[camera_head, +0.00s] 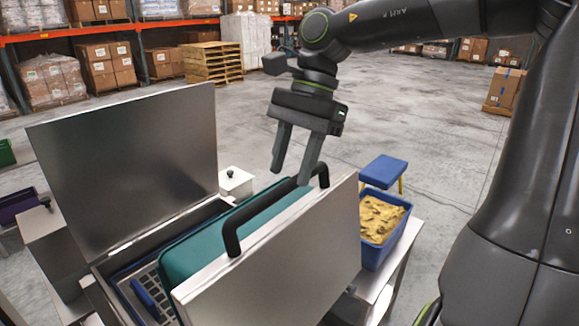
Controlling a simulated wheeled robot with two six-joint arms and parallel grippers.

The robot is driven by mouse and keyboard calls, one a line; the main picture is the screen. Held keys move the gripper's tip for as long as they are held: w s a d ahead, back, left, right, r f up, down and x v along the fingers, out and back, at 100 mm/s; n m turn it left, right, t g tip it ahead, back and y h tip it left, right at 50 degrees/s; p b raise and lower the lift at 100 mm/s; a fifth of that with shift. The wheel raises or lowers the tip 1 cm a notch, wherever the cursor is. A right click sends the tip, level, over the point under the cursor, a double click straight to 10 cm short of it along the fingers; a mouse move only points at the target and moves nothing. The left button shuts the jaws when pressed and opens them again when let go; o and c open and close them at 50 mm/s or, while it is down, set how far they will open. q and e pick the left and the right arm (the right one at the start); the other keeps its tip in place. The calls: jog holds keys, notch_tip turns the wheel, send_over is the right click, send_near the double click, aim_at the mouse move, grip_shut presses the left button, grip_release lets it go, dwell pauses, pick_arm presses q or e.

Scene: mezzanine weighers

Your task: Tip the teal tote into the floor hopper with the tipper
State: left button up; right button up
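A teal surface (185,258), which looks like the tote, shows inside an open steel machine. It lies behind a tilted steel panel (285,262), which hides much of it. A black bar handle (258,209) runs along the panel's top edge. My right gripper (291,176) points down at the handle's far end, its two fingers apart. The fingertips look to be on either side of the bar, but I cannot tell whether they touch it. My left gripper is out of view. I cannot make out a floor hopper for certain.
A large steel lid (130,160) stands upright at the left. A blue bin (376,252) of yellowish pieces sits on a white stand at the right, with a blue stool (383,170) behind it. Open concrete floor lies beyond, with a pallet stack (212,62) and shelving at the back.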

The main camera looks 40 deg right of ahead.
jog(key=shift+x, duration=1)
grip_shut()
